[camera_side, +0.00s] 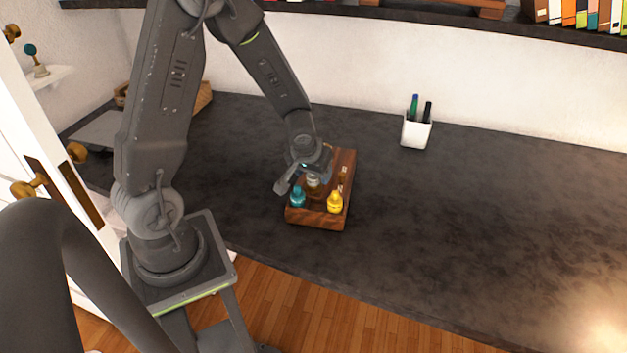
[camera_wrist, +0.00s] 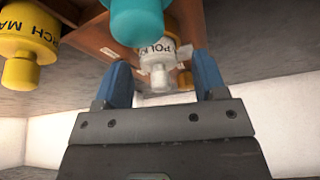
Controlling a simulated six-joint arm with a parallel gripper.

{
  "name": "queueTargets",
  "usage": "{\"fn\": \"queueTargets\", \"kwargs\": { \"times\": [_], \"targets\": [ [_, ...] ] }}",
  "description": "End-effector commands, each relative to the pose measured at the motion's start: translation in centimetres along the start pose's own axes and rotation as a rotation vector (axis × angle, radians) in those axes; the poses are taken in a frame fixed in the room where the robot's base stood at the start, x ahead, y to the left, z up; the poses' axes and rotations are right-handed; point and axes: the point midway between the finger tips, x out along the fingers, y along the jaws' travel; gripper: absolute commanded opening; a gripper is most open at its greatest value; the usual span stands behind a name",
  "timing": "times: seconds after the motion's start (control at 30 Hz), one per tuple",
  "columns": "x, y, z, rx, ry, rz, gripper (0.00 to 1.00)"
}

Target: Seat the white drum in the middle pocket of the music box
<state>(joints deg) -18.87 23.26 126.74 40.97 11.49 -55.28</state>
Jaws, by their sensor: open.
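The brown wooden music box (camera_side: 318,218) lies on the dark counter. The white drum (camera_side: 313,181) stands at the box, below my gripper (camera_side: 306,176) and partly hidden by it. In the wrist view the white drum (camera_wrist: 157,56) shows its lettering and pale knob, between my blue fingertips (camera_wrist: 162,72). The fingers are apart, with a gap on each side of the knob. The middle pocket is hidden; I cannot tell how deep the drum sits. A teal drum (camera_side: 297,198) and a yellow drum (camera_side: 335,203) stand at the box's near end.
The teal drum (camera_wrist: 139,20) is close to my fingers in the wrist view, and the yellow drum (camera_wrist: 27,42) is at left. A white pen cup (camera_side: 416,131) stands near the back wall. The counter right of the box is clear.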

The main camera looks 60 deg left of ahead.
Motion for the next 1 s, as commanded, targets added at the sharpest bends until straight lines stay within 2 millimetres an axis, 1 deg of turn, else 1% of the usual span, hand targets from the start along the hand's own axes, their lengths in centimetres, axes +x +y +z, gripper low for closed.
{"fn": "queueTargets", "kwargs": {
  "times": [0.27,0.8,0.83,1.0],
  "targets": [
    [0.25,0.03,-0.03,0.0,0.001,0.001,0.65],
    [0.23,0.03,-0.01,0.0,0.001,0.001,0.13],
    [0.22,0.03,-0.03,0.0,0.001,0.001,0.12],
    [0.22,0.03,-0.03,0.0,0.001,0.001,0.11]
  ]
}}
